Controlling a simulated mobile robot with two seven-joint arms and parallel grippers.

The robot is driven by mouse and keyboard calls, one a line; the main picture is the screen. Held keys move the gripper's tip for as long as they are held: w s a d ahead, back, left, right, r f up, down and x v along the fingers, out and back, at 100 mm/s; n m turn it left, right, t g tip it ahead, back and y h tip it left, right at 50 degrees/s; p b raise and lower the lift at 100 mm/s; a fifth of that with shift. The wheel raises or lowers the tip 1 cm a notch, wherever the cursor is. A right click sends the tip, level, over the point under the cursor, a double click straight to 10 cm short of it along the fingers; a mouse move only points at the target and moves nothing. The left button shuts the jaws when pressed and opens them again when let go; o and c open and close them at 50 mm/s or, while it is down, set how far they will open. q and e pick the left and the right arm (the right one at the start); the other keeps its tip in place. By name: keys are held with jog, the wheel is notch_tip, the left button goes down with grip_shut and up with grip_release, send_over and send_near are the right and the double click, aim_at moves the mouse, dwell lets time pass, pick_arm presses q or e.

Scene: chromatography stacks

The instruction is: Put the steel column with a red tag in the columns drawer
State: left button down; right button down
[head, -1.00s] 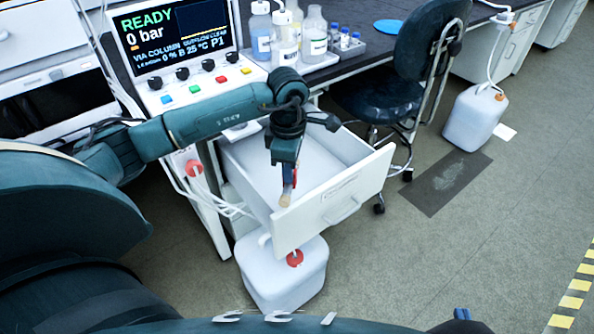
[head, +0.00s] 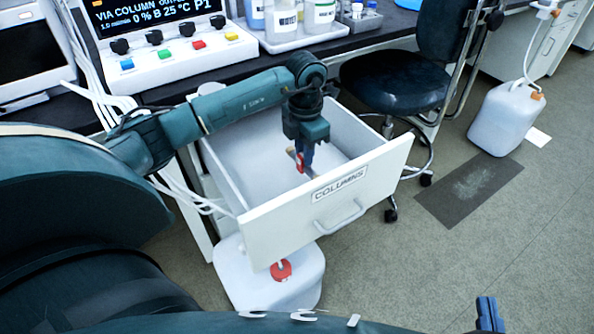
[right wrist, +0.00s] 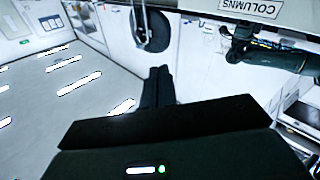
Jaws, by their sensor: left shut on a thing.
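My left gripper (head: 302,163) points down over the open columns drawer (head: 262,216), shut on the steel column (head: 292,153). Only a short end of the column and its red tag (head: 300,163) show; the fingers hide the rest. The column appears to be inside the drawer's outline, near the front panel; I cannot tell whether it touches the floor. The drawer front carries a COLUMNS label, which also shows in the right wrist view (right wrist: 252,9). My right gripper (head: 488,314) is at the bottom right, away from the drawer; its fingers (right wrist: 158,86) lie close together with nothing between them.
A white jug with a red cap (head: 281,270) stands under the drawer front. A dark chair (head: 395,80) is close to the drawer's right side. The instrument panel (head: 180,48) and a bottle tray (head: 305,38) are on the bench behind.

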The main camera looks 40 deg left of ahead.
aim_at(304, 174)
pick_arm(q)
notch_tip(304, 174, down, 3)
jog(key=shift+r+b, duration=0.1)
jog(key=shift+b, duration=0.2)
notch_tip(304, 174, down, 5)
jog(key=shift+r+b, duration=0.1)
jog(key=shift+b, duration=0.65)
pick_arm(e)
jog(key=shift+a+t+y, duration=0.3)
pick_arm(q)
jog(key=c, duration=1.8)
grip_release()
jog(key=o, duration=0.5)
pick_arm(e)
jog(key=shift+r, duration=0.1)
